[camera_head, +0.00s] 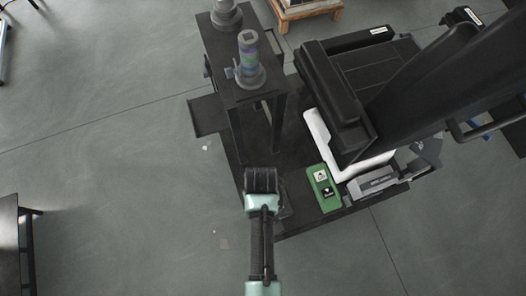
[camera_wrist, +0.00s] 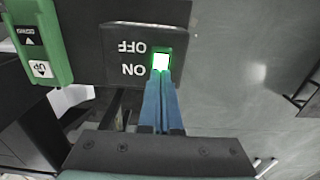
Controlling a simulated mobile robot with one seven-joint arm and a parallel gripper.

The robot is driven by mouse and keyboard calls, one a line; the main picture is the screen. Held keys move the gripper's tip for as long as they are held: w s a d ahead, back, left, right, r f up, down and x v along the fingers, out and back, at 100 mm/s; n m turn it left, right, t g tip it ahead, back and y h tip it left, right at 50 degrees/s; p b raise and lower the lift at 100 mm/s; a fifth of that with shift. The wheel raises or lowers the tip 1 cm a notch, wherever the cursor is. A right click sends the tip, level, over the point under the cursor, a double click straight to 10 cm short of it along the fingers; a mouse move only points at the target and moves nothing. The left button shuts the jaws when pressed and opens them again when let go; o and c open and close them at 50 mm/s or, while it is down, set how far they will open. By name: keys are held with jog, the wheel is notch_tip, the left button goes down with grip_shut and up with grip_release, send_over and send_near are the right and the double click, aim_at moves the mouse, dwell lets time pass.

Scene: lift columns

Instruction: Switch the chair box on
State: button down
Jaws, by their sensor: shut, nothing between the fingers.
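The chair box (camera_wrist: 118,45) is a dark panel with the words OFF and ON, upside down in the wrist view. Its small switch (camera_wrist: 161,60) glows white with a green edge. My gripper (camera_wrist: 161,73) is shut and empty, its blue fingers together with the tips at the ON side of the switch. They look to be touching it or very close; I cannot tell which. In the head view my gripper is hidden under my black wrist, and the box is mostly covered by it.
A black chair (camera_head: 345,95) stands on the dark platform at the right. A dark stand with grey columns (camera_head: 249,62) is behind. Open floor lies left.

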notch_tip(320, 180, up, 6)
jog(key=p, duration=0.5)
jog(key=shift+p, duration=0.3)
jog(key=shift+w, duration=0.15)
